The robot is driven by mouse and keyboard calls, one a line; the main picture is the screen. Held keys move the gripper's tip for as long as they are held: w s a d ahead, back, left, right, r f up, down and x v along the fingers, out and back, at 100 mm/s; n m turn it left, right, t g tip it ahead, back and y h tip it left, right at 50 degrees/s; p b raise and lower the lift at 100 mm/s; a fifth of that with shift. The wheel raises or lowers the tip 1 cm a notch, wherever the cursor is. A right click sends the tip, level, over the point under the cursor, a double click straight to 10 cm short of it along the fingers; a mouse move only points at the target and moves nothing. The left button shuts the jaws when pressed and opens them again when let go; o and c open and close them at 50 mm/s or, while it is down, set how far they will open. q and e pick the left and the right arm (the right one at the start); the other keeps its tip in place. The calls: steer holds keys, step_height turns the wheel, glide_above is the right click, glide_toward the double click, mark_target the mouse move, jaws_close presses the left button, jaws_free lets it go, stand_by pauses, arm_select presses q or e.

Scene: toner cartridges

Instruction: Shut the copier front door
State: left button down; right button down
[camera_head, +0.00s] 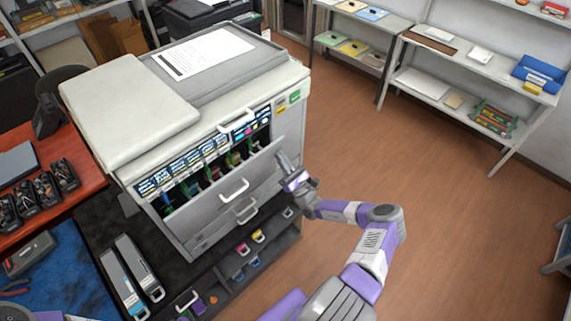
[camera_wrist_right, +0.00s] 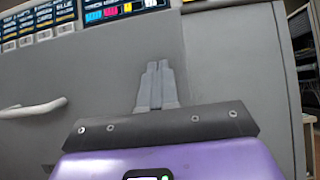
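The copier (camera_head: 200,110) is a large pale grey machine at the centre left of the head view. Its front door (camera_head: 205,207) is a grey panel with a white handle (camera_head: 234,189), tilted outward at the top. Coloured cartridge ends (camera_head: 213,172) show in the gap behind it. My right gripper (camera_head: 281,157) is by the door's upper right corner. In the right wrist view its two fingers (camera_wrist_right: 156,76) are together with nothing between them, pointing at the grey door (camera_wrist_right: 95,75); whether they touch it I cannot tell. My left gripper is not in view.
A low dark shelf (camera_head: 275,243) with coloured cartridges sits below the copier front. A red desk (camera_head: 80,205) is at left. The wooden floor (camera_head: 440,220) to the right is clear up to the shelves.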

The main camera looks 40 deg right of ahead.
mark_target(274, 158)
steer(key=shift+w+a+r+b, duration=0.15)
steer(key=shift+w+b, duration=0.1)
steer(key=shift+w, duration=0.5)
steer(key=shift+w+r+b, duration=0.1)
steer(key=shift+w+b, duration=0.1)
steer(key=shift+w, duration=0.55)
steer(key=shift+w+a+r+b, duration=0.15)
steer(key=shift+w+b, duration=0.1)
steer(key=shift+w, duration=0.5)
steer(key=shift+s+d, duration=0.15)
steer(key=shift+s, duration=0.05)
steer(key=s+p, duration=0.4)
steer(key=s, duration=0.5)
steer(key=shift+s+d+p, duration=0.35)
